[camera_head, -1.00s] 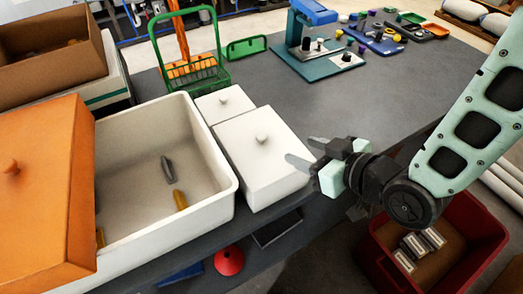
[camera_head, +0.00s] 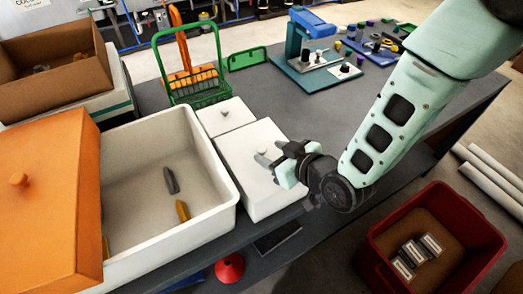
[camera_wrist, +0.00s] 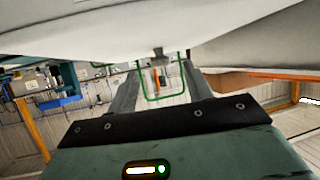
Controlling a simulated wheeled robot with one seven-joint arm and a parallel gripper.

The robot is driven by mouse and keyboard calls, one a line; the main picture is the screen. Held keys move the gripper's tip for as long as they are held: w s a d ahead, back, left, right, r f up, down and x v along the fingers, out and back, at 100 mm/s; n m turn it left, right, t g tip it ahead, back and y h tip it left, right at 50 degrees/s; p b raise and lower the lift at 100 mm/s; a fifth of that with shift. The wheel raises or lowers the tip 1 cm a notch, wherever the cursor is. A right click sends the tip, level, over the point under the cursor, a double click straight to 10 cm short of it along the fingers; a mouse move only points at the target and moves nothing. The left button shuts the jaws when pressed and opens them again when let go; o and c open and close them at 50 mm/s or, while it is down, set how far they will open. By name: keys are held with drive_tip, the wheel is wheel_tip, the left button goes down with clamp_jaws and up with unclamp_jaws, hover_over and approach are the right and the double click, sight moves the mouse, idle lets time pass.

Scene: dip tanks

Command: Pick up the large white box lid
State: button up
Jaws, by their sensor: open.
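The large white box lid (camera_head: 243,177) lies flat on its box on the grey table, with a small round knob (camera_head: 263,151) at its middle. My gripper (camera_head: 268,153) is open and low over the lid, its fingertips close to the knob. In the wrist view, the lid (camera_wrist: 90,35) fills the top as a pale surface, and its knob (camera_wrist: 157,52) shows between the two spread fingers (camera_wrist: 160,75), near their tips. I cannot tell whether a finger touches the knob. My gripper partly covers the lid's right side in the head view.
A smaller white lidded box (camera_head: 222,115) stands directly behind. An open white tank (camera_head: 228,190) with an orange lid (camera_head: 40,200) is at the left. A green basket (camera_head: 190,75) stands behind. A red bin (camera_head: 430,235) is at the lower right.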

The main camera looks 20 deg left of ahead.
sight(262, 153)
drive_tip(key=shift+p+x, duration=0.4)
drive_tip(key=shift+x, duration=1.05)
drive_tip(key=shift+s, duration=0.1)
drive_tip(key=c, duration=1)
drive_tip(key=shift+r, duration=0.1)
clamp_jaws()
drive_tip(key=shift+a+r, duration=0.1)
drive_tip(key=shift+r, duration=0.05)
